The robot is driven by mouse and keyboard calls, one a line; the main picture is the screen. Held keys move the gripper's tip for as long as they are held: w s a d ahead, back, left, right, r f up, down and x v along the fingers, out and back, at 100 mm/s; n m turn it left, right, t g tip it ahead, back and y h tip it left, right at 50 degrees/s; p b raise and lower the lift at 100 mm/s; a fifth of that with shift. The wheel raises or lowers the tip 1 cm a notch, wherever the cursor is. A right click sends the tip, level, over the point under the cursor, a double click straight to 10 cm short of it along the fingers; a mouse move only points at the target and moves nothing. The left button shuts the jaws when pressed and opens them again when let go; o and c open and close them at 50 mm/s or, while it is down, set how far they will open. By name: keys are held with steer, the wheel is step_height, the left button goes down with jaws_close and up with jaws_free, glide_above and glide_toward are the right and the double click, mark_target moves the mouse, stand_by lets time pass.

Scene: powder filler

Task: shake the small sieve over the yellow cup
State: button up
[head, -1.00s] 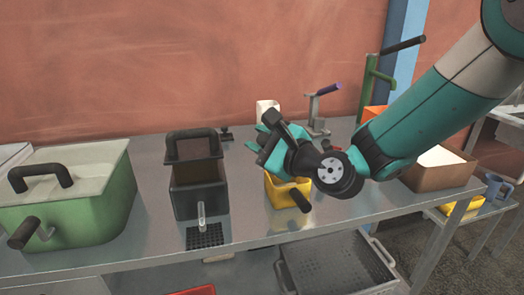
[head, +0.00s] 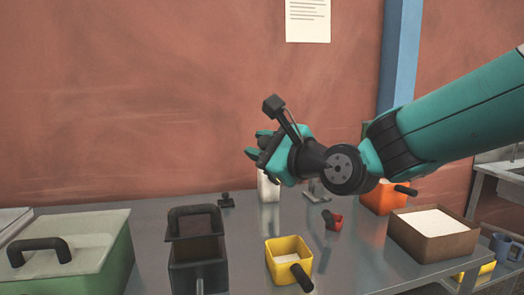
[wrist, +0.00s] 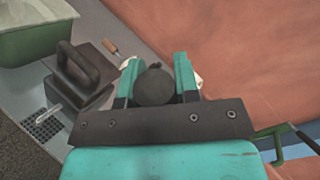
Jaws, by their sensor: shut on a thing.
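My gripper (head: 262,148) is raised above the bench, in front of the wall. In the wrist view its teal fingers (wrist: 157,80) are shut on a dark rounded thing (wrist: 153,86). The rest of that thing is hidden, so I cannot tell whether it is the small sieve. The yellow cup (head: 273,247) stands upright on the bench below my gripper, with white powder inside and a black handle pointing to the front right. I cannot make out the cup in the wrist view.
A dark handled box (head: 196,252) and a green bin (head: 95,268) stand left of the cup. A small red item (head: 332,220), an orange container (head: 380,199) and a brown box (head: 428,248) of white powder stand right. A white container (head: 268,188) is behind. Bare bench lies between.

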step_height(320, 180, down, 18)
steer(key=b, duration=1.3)
stand_by(2.3)
stand_by(0.5)
